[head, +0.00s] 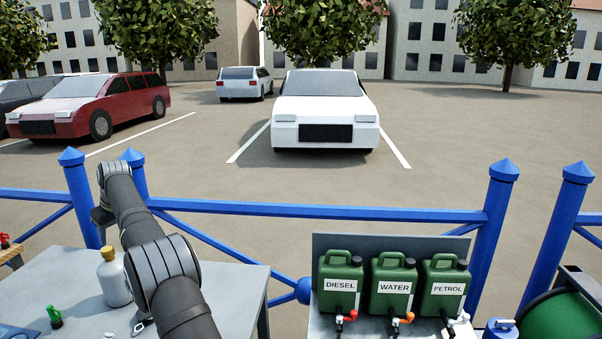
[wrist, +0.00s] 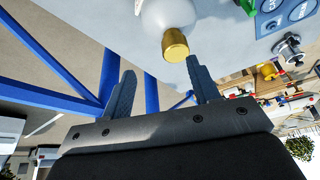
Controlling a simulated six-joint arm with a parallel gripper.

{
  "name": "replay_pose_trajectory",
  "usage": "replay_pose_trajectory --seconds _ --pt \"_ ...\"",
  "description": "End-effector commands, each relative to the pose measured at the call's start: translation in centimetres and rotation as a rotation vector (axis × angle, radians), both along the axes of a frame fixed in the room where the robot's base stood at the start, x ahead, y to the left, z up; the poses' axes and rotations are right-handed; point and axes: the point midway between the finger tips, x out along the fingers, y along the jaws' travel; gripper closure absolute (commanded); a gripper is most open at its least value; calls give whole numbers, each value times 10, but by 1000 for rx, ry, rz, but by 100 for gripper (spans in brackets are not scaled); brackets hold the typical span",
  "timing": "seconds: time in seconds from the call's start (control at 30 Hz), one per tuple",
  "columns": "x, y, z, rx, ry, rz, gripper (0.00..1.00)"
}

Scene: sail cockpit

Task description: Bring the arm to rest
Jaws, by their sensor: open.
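My gripper (wrist: 160,80) shows in the wrist view with its two dark fingers spread apart and nothing held between them. A white bottle with a gold cap (wrist: 175,45) stands beyond the fingertips in that view; I cannot tell the exact gap. In the head view my arm (head: 140,235) reaches forward over the grey table (head: 65,275). The same bottle (head: 114,283) stands upright on the table, just left of the arm. The gripper's fingers are mostly hidden behind the arm there.
A small green bottle (head: 55,317) stands at the table's front left. Green cans labelled diesel (head: 340,270), water (head: 393,275) and petrol (head: 444,275) stand on a stand to the right. A blue railing (head: 320,211) runs behind; parked cars are beyond it.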

Motion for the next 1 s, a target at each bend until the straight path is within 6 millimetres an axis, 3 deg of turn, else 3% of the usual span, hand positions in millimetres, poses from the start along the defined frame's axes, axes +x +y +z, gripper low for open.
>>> replay_pose_trajectory --seconds 0.47,1.0 --pt "26 -80 51 2 -1 -4 45" --pt "64 -180 57 -5 5 -228 45"
